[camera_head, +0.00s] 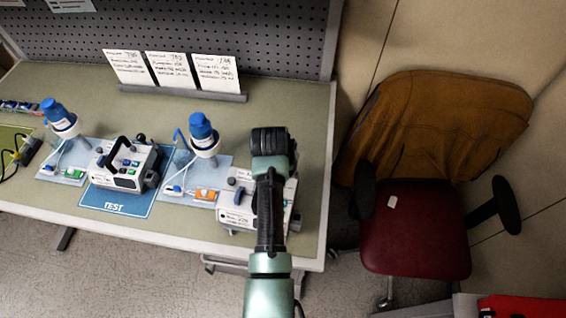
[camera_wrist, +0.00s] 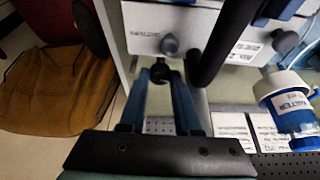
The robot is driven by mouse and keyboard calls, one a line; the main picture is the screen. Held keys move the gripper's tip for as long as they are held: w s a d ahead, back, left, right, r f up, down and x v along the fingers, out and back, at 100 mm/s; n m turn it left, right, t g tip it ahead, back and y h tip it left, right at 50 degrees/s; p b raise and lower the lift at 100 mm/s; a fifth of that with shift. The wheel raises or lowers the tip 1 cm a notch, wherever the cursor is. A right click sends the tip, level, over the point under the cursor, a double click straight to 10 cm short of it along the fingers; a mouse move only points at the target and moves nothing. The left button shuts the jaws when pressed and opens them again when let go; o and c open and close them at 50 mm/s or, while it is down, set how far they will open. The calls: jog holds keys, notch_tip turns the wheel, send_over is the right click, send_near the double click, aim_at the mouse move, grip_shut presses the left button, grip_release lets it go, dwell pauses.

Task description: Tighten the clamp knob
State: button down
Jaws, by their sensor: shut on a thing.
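A white pump (camera_head: 240,216) stands at the right end of the bench, partly hidden behind my arm. In the wrist view its pale housing (camera_wrist: 146,24) fills the top, with a grey round knob (camera_wrist: 169,45) on it. Just below that, the black clamp knob (camera_wrist: 160,70) sits between the two blue fingers of my gripper (camera_wrist: 161,78). My gripper is shut on the clamp knob. In the head view the fingertips and the clamp knob are hidden by my own arm.
Another pump (camera_head: 125,163) stands on the blue TEST mat (camera_head: 114,207). Two blue-capped bottles (camera_head: 202,133) (camera_head: 58,118) stand on pale trays. White cards (camera_head: 170,70) stand at the back. A red chair (camera_head: 415,230) with a brown jacket is right of the bench.

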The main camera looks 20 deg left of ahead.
jog(key=shift+r, duration=0.1)
dwell(0.5)
jog(key=c, duration=0.9)
grip_release()
